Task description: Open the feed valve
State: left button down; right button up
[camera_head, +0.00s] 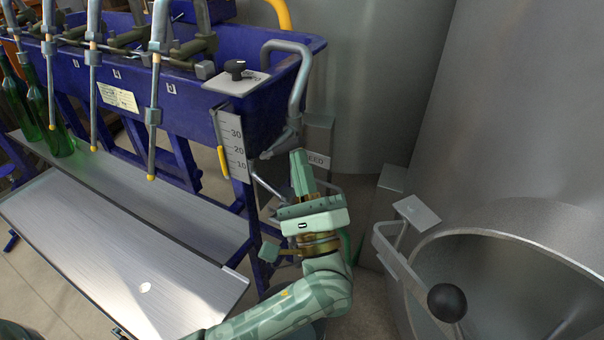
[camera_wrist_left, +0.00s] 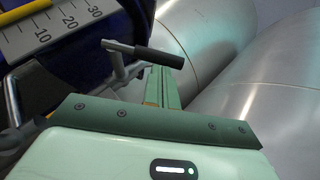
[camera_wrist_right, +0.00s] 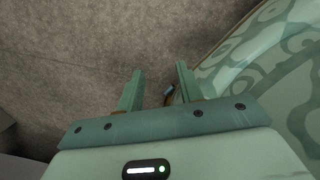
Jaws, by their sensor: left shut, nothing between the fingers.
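The feed valve's lever (camera_wrist_left: 158,56) shows in the left wrist view as a grey metal arm with a black grip. Its grip lies across the view at the tips of my left gripper (camera_wrist_left: 160,78); I cannot tell whether they touch. In the head view my left gripper (camera_head: 301,165) is shut and empty, pointing up in front of the grey FEED plate (camera_head: 318,160), which it partly covers. The black grip cannot be made out there. My right gripper (camera_wrist_right: 158,85) is open and empty in the right wrist view, above bare floor.
The blue filler trough (camera_head: 190,95) with its level scale (camera_head: 232,145) stands to the left, a grey pipe (camera_head: 300,85) at its end. A metal bench (camera_head: 120,250) lies below. A steel vat (camera_head: 520,237) with a black-knobbed lever (camera_head: 446,302) is at right. Green bottles (camera_head: 58,135) stand far left.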

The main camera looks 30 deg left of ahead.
aim_at(292, 145)
pick_arm(q)
jog(key=r+n+g, duration=0.1)
jog(key=n+g, duration=0.1)
jog(key=a+r+n+g, duration=0.1)
jog(key=n+g, duration=0.1)
jog(key=r+n+g, duration=0.1)
jog(key=n+g, duration=0.1)
jog(key=shift+a+r+p, duration=0.15)
jog(key=shift+r+p, duration=0.2)
jog(key=shift+p, duration=0.05)
jog(key=a+r+n+g+h, duration=0.2)
jog(key=shift+a+n, duration=0.2)
jog(key=shift+n, duration=0.1)
pick_arm(e)
jog(key=shift+s+r, duration=0.1)
jog(key=shift+r, duration=0.15)
jog(key=shift+s, duration=0.1)
jog(key=shift+a, duration=0.1)
